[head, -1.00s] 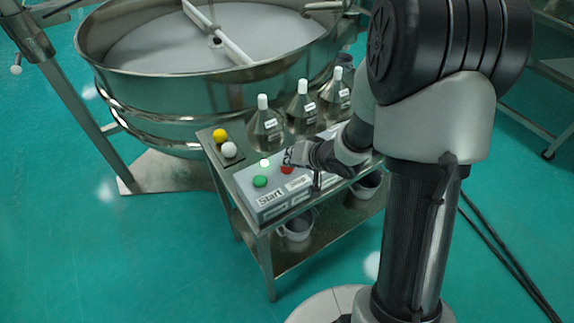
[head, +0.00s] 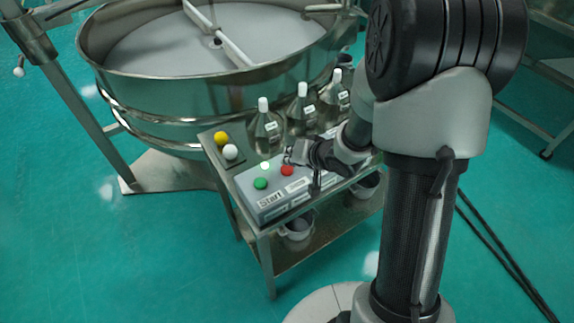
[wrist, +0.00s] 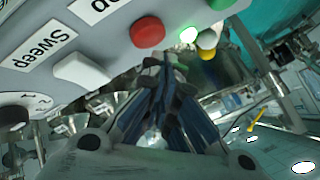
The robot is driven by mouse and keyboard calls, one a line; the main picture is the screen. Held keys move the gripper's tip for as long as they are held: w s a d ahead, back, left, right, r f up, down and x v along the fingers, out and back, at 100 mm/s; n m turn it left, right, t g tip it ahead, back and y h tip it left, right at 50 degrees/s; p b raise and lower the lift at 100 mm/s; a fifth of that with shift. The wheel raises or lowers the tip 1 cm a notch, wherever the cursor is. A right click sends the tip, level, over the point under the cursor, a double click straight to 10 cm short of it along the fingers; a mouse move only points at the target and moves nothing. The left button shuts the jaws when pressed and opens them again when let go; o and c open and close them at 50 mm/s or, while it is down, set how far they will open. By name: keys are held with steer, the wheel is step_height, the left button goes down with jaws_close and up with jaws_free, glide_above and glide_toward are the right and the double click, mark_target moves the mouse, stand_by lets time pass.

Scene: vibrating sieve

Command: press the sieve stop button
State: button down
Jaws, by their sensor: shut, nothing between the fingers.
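The red stop button (head: 287,170) is on the grey control box (head: 262,205), right of the green start button (head: 260,183). It also shows in the wrist view (wrist: 148,32), at the top. My gripper (head: 292,156) is shut and empty, just behind and right of the red button in the head view. In the wrist view my fingertips (wrist: 165,65) are below the red button, and a gap seems to separate them. A white light (head: 265,165) is lit on the box. The red button's label is not clearly readable.
The box stands on a steel cart (head: 233,190) beside the round sieve (head: 165,98). Several flasks (head: 266,130) with white stoppers stand behind the box. A yellow ball (head: 221,138) and a white ball (head: 230,151) are at the left. A white switch (wrist: 80,70) is near my fingers.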

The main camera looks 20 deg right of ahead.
mark_target(290, 167)
steer(key=shift+r, duration=0.1)
step_height(290, 167, up, 5)
steer(key=p, duration=0.5)
steer(key=shift+p, duration=0.4)
stand_by(0.4)
